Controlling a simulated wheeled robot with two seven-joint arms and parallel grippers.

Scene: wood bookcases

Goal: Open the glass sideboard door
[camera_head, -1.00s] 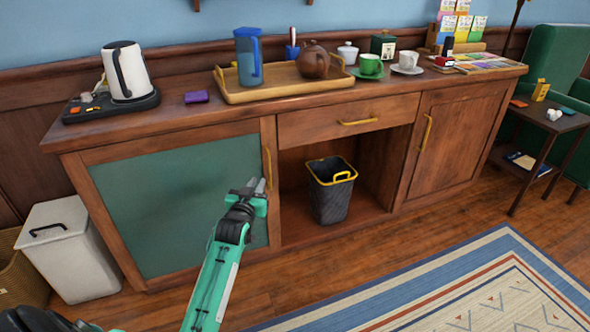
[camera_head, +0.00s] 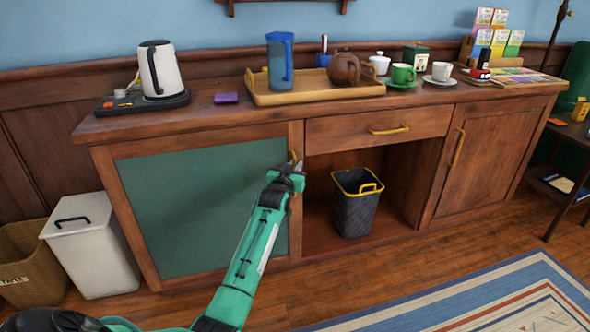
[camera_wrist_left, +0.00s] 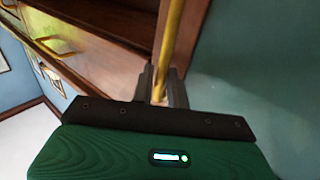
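The wood sideboard (camera_head: 220,120) stands against the wall. Its left door has a dark green glass panel (camera_head: 195,200) in a wood frame and appears closed. The brass door handle (camera_head: 293,157) is upright on the door's right side, mostly hidden behind my left gripper (camera_head: 297,168). In the left wrist view the brass handle (camera_wrist_left: 171,35) runs down between the dark fingers of my left gripper (camera_wrist_left: 161,88). The fingers are close together around it, with little or no gap visible. My right gripper is not in view.
An open bay right of the door holds a dark bin (camera_head: 355,205). A white bin (camera_head: 92,245) and a wicker basket (camera_head: 30,265) stand left of the sideboard. A kettle (camera_head: 162,70) and tray (camera_head: 330,97) are on top. A striped rug (camera_head: 480,300) lies in front.

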